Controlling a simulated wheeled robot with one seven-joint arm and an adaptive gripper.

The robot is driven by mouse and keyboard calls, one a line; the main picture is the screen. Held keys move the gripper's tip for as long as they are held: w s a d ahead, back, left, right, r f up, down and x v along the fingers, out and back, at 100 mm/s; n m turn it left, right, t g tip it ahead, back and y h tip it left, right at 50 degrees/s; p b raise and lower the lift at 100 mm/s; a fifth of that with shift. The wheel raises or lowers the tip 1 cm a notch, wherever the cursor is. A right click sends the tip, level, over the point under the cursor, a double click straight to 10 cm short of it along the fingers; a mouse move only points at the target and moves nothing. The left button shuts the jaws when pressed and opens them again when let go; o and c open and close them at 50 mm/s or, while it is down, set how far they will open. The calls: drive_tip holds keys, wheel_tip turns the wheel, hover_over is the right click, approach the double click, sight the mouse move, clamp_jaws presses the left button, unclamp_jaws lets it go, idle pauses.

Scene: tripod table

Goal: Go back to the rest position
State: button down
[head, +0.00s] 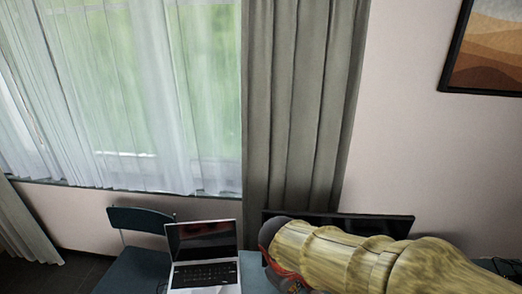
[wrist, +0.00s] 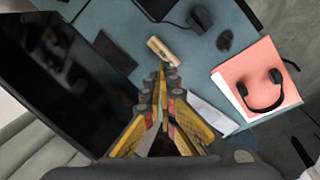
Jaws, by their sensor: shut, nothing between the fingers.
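My gripper (wrist: 162,72) shows in the wrist view with its yellow and grey fingers brought together at the tips. It is shut and empty, above a blue-grey table (wrist: 104,17). In the head view my arm, in a pale yellow ribbed cover, reaches across the lower right; I cannot make out the fingertips there. A small tan block-like object (wrist: 166,50) lies on the table just beyond the fingertips in the wrist view. I cannot tell how far above it the fingers are.
A black monitor (wrist: 52,85) stands close on the left in the wrist view. Black headphones (wrist: 262,95) rest on a pink folder (wrist: 240,72) at the right. An open laptop (head: 204,275) and a dark chair (head: 140,219) show in the head view, below the curtained window.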

drive_tip(key=s+d+r+m+t+y+b, duration=0.2)
drive_tip(key=s+d+r+m+b, duration=0.3)
drive_tip(key=s+d+m, duration=0.3)
drive_tip(key=s+d+t+b, duration=0.1)
drive_tip(key=s+d, duration=0.1)
drive_tip(key=s, duration=0.1)
drive_tip(key=shift+s+d+r, duration=0.2)
drive_tip(key=shift+s+d, duration=0.05)
drive_tip(key=shift+d, duration=0.1)
